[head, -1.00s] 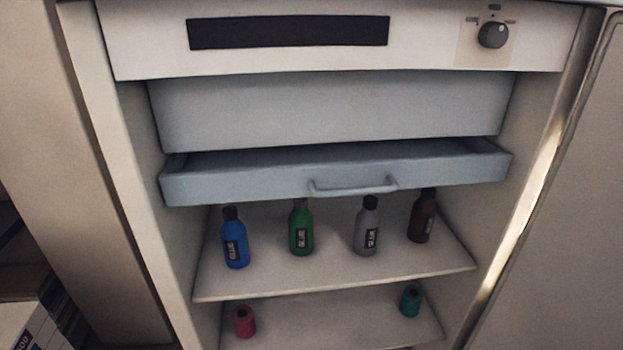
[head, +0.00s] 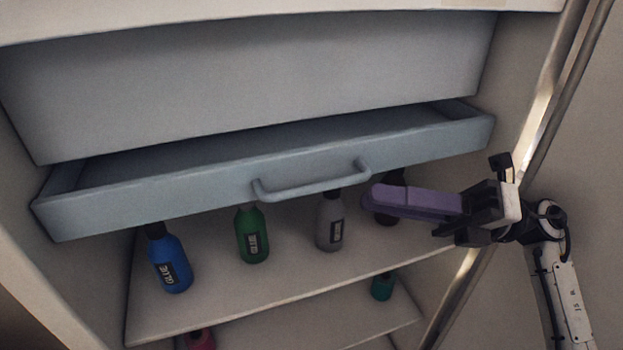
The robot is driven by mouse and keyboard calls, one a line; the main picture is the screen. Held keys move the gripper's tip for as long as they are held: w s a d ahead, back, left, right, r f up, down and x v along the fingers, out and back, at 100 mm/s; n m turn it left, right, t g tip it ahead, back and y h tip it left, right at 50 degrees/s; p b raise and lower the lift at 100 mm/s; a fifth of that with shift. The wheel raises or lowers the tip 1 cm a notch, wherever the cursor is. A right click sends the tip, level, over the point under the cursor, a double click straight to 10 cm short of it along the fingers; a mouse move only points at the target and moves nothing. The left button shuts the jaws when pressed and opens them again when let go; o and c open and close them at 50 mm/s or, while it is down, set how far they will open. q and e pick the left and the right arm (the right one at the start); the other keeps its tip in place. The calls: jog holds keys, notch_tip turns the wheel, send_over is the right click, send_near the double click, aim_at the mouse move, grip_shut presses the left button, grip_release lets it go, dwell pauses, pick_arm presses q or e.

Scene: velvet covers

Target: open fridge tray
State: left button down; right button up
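The fridge tray (head: 130,206) is a pale blue-grey drawer, pulled out a little, with its hollow showing along the top. Its bar handle (head: 312,186) is on the front face. My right gripper (head: 370,198) comes in from the right with purple fingers pointing left. The fingertips appear just right of and slightly below the handle's right end, with no hold on it visible. The fingers overlap in this view, so their gap cannot be judged. My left gripper is not in view.
Below the tray, a shelf (head: 215,308) holds a blue bottle (head: 170,262), a green bottle (head: 252,236), a grey bottle (head: 329,225) and a dark bottle partly hidden by my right gripper. A grey panel (head: 250,75) is above. The cabinet's right edge is near my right arm.

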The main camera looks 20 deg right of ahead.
aim_at(316, 185)
jog(key=p+x, duration=0.1)
jog(key=x, duration=0.8)
jog(key=shift+a+r+p, duration=0.15)
jog(key=shift+a+p, duration=0.15)
jog(key=shift+a, duration=0.05)
grip_shut()
